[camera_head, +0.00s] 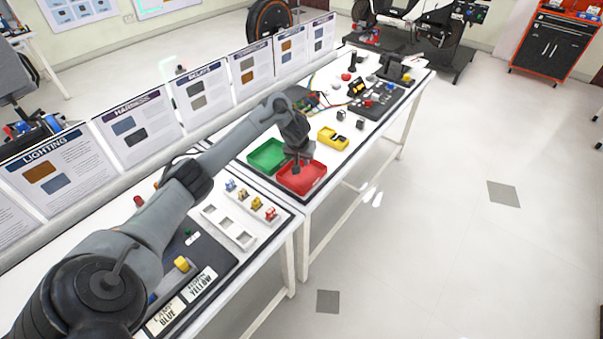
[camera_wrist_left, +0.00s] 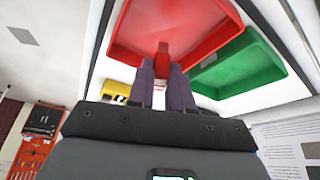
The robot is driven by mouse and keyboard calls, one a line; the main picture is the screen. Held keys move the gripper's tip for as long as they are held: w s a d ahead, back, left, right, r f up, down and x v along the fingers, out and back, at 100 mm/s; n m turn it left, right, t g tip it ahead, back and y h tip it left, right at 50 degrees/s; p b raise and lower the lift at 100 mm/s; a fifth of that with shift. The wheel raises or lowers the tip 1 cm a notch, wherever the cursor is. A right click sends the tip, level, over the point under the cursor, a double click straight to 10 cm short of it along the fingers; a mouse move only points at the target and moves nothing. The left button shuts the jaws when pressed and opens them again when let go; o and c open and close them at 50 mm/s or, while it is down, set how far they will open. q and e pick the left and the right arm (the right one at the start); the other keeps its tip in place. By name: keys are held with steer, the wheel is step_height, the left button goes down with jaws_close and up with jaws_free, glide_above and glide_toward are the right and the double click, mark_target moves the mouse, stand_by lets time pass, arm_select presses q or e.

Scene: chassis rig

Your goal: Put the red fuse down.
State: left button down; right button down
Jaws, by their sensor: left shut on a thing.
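My left gripper (camera_wrist_left: 164,88) is shut on the red fuse (camera_wrist_left: 162,58), which sticks out past the fingertips in the left wrist view. In the head view the left gripper (camera_head: 296,166) points down over the red tray (camera_head: 316,184). The fuse sits over the red tray (camera_wrist_left: 218,38) in the left wrist view; I cannot tell whether it touches the tray floor. The fuse is not clearly visible in the head view, where the gripper hides it. My right gripper is not in view.
A green tray (camera_head: 266,156) stands beside the red tray. A yellow case (camera_head: 333,138) lies to the right. Upright info panels (camera_head: 206,96) line the table's back edge.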

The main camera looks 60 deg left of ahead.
mark_target(301, 164)
arm_select(q)
steer(key=shift+a+f, duration=0.2)
steer(key=shift+f, duration=0.05)
steer(key=shift+f+b, duration=1.15)
steer(key=shift+f, duration=0.8)
steer(key=c, duration=1)
jaws_free()
steer(key=shift+f, duration=0.1)
